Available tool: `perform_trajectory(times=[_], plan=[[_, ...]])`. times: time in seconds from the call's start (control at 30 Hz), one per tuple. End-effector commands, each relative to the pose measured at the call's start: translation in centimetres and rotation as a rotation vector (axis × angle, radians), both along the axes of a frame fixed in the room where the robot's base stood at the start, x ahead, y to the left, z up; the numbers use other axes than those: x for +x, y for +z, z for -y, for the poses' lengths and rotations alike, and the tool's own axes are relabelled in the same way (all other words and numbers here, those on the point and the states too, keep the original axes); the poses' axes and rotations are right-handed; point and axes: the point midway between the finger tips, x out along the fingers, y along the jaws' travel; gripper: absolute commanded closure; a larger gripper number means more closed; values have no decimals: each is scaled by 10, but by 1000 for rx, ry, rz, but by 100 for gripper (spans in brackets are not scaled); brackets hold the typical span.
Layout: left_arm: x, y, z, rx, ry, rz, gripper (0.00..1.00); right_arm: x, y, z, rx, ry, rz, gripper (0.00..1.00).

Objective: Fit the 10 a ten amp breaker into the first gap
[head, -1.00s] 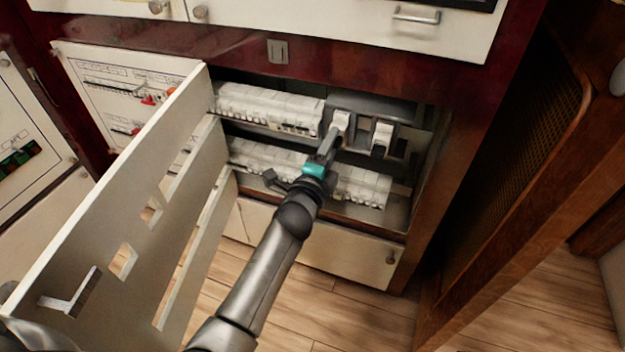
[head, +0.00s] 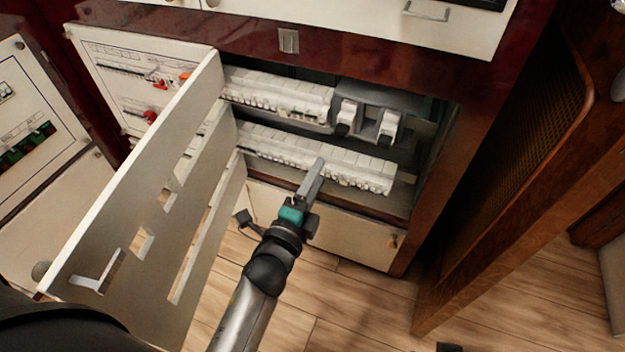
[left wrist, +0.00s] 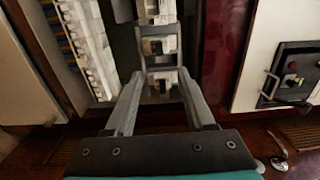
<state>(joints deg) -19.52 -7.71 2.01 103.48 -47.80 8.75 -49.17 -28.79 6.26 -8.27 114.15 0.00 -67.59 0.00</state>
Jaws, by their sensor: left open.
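My left gripper (head: 317,172) is open and empty in front of the lower breaker row in the head view. Two separate white-and-dark breakers, a left one (head: 347,117) and a right one (head: 387,127), sit at the dark section right of the upper breaker row (head: 275,92). The lower breaker row (head: 300,153) runs below them. I cannot read any label, so which breaker is the ten amp one is unclear. My right gripper is not in view.
The slotted white cover panel (head: 150,200) stands swung open at the left, beside the cabinet opening. A wooden door (head: 510,170) stands open at the right. A white drawer front (head: 330,230) lies below the rows.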

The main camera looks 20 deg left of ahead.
Motion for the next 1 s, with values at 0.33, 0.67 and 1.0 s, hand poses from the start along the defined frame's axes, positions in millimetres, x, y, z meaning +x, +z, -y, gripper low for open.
perform_trajectory(times=[0.33,0.67,1.0], plan=[[-17,0,-1,-1,0,1,45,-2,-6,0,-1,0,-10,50],[-16,0,-1,-1,0,1,45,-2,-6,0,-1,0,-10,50],[-16,0,0,-1,0,1,45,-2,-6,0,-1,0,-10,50]])
